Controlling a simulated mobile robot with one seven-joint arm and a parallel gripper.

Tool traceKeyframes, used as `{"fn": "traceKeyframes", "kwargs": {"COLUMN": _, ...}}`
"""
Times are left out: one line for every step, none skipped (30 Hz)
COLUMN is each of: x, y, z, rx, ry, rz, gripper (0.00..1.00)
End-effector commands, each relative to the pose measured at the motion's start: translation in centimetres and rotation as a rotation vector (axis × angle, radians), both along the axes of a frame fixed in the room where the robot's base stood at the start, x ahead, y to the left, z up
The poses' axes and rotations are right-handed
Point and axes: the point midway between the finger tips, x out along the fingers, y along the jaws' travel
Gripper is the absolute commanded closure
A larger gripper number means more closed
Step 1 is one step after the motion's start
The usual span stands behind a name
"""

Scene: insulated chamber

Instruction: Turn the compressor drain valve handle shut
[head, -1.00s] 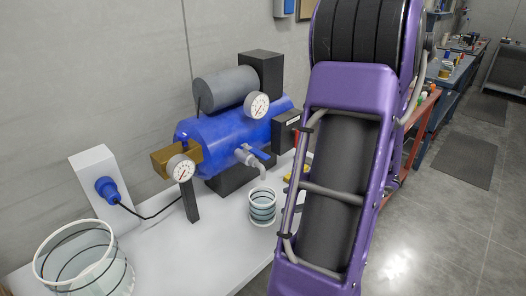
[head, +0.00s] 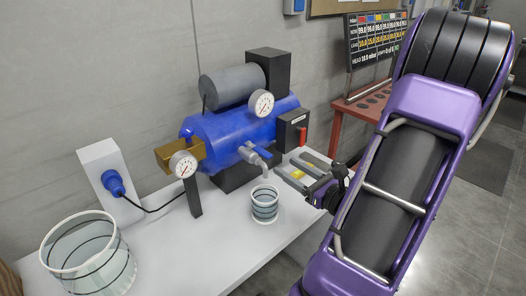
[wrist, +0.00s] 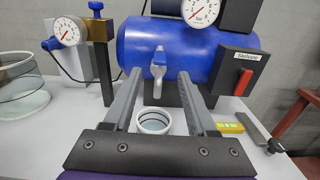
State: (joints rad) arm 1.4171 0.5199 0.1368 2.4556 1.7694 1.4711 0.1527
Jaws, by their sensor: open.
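The blue compressor tank (head: 225,135) lies on a white bench. Its drain valve (head: 262,168) is a grey tap with a bent spout on the tank's front.
A small ringed cup (head: 264,206) stands below the valve. A large ringed container (head: 88,255) is at the left. A gauge (head: 183,165) on a post and a switch box with a red lever (head: 302,134) flank the valve. A yellow item (wrist: 228,128) lies on the bench.

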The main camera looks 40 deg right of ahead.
Motion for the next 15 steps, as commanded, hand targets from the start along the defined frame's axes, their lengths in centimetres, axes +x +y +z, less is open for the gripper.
{"fn": "traceKeyframes", "kwargs": {"x": 1.2, "y": 0.2, "z": 0.0, "rx": 0.000, "ry": -0.001, "rz": 0.005, "gripper": 0.43}}
{"fn": "traceKeyframes", "kwargs": {"x": 1.9, "y": 0.2, "z": 0.0, "rx": 0.001, "ry": -0.001, "rz": 0.004, "gripper": 0.43}}
{"fn": "traceKeyframes", "kwargs": {"x": 2.8, "y": 0.3, "z": 0.0, "rx": 0.001, "ry": 0.000, "rz": 0.004, "gripper": 0.43}}
{"fn": "traceKeyframes", "kwargs": {"x": 3.4, "y": 0.3, "z": 0.0, "rx": 0.000, "ry": -0.001, "rz": 0.005, "gripper": 0.43}}
{"fn": "traceKeyframes", "kwargs": {"x": 4.1, "y": 0.3, "z": 0.0, "rx": 0.000, "ry": -0.001, "rz": 0.004, "gripper": 0.43}}
{"fn": "traceKeyframes", "kwargs": {"x": 4.9, "y": 0.4, "z": 0.0, "rx": 0.000, "ry": -0.001, "rz": 0.004, "gripper": 0.43}}
{"fn": "traceKeyframes", "kwargs": {"x": 5.5, "y": 0.4, "z": 0.0, "rx": 0.001, "ry": -0.001, "rz": 0.003, "gripper": 0.43}}
{"fn": "traceKeyframes", "kwargs": {"x": 6.2, "y": 0.5, "z": 0.0, "rx": 0.000, "ry": 0.000, "rz": 0.004, "gripper": 0.43}}
{"fn": "traceKeyframes", "kwargs": {"x": 6.9, "y": 0.5, "z": 0.0, "rx": 0.000, "ry": 0.000, "rz": 0.003, "gripper": 0.43}}
{"fn": "traceKeyframes", "kwargs": {"x": 7.4, "y": 0.5, "z": 0.0, "rx": 0.001, "ry": -0.001, "rz": 0.003, "gripper": 0.43}}
{"fn": "traceKeyframes", "kwargs": {"x": 7.9, "y": 0.6, "z": 0.0, "rx": 0.002, "ry": 0.000, "rz": 0.002, "gripper": 0.43}}
{"fn": "traceKeyframes", "kwargs": {"x": 8.5, "y": 0.6, "z": 0.0, "rx": 0.001, "ry": 0.000, "rz": 0.003, "gripper": 0.43}}
{"fn": "traceKeyframes", "kwargs": {"x": 8.9, "y": 0.6, "z": 0.0, "rx": 0.000, "ry": 0.000, "rz": 0.002, "gripper": 0.43}}
{"fn": "traceKeyframes", "kwargs": {"x": 9.2, "y": 0.6, "z": 0.0, "rx": 0.000, "ry": 0.000, "rz": 0.001, "gripper": 0.43}}
{"fn": "traceKeyframes", "kwargs": {"x": 9.6, "y": 0.6, "z": 0.0, "rx": 0.000, "ry": 0.001, "rz": 0.002, "gripper": 0.43}}
